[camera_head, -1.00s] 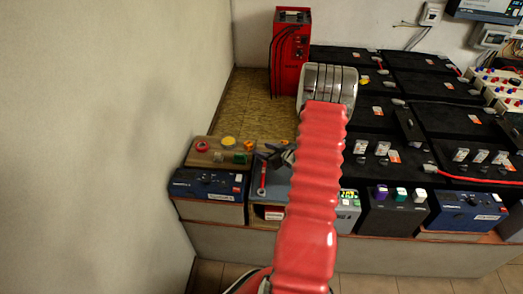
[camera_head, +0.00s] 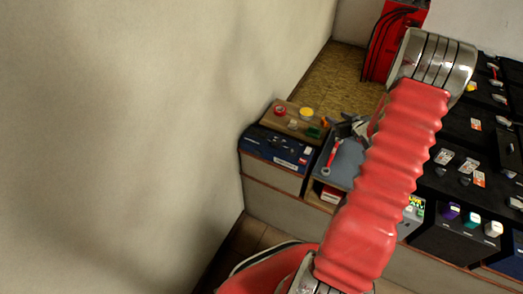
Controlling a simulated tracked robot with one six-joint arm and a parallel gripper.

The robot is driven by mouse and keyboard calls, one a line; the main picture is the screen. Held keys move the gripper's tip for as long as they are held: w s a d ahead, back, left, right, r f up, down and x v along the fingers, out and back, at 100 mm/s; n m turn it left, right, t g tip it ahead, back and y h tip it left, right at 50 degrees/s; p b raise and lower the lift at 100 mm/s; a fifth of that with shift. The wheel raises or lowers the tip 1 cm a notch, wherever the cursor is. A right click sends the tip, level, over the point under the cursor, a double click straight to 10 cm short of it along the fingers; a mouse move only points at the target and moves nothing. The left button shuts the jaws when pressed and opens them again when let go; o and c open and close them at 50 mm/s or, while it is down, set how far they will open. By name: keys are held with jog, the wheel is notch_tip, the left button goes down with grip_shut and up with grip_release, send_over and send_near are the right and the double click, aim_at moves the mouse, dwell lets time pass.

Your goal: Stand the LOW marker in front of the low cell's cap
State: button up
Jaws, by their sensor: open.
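My gripper (camera_head: 350,125) shows small and dark just left of my red sleeved arm, above the blue-grey mat (camera_head: 347,158). Its jaws look open and empty, and the arm hides part of it. Black battery cells (camera_head: 481,144) stand at the right, with small white tags (camera_head: 444,157) and orange-marked labels on top. Which tag is the LOW marker, and which cell is the low one, I cannot read at this size. My arm covers the left part of the cells, and the right ones run out of the picture.
A wooden board (camera_head: 288,122) with small coloured items lies on a dark blue box (camera_head: 275,148). A red wrench (camera_head: 331,156) lies on the mat. A red unit with cables (camera_head: 392,42) stands at the back. A blank wall fills the left.

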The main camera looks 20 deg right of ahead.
jog(key=a+r+g+h, duration=0.1)
jog(key=a+r+g, duration=0.1)
jog(key=a+r, duration=0.8)
jog(key=a+r+g+h, duration=0.1)
jog(key=a+r, duration=0.6)
jog(key=r, duration=0.5)
jog(key=s+a+r+g+y, duration=0.1)
jog(key=s+a+r+y, duration=0.1)
jog(key=s+a, duration=0.9)
jog(key=s+a+r+n+g+y, duration=0.1)
jog(key=s+a+r, duration=0.3)
jog(key=s+a, duration=0.7)
jog(key=a+g+y, duration=0.1)
jog(key=a, duration=0.3)
jog(key=shift+s+a+y, duration=0.3)
jog(key=shift+a, duration=0.1)
jog(key=shift+o, duration=0.5)
jog(key=shift+d, duration=0.1)
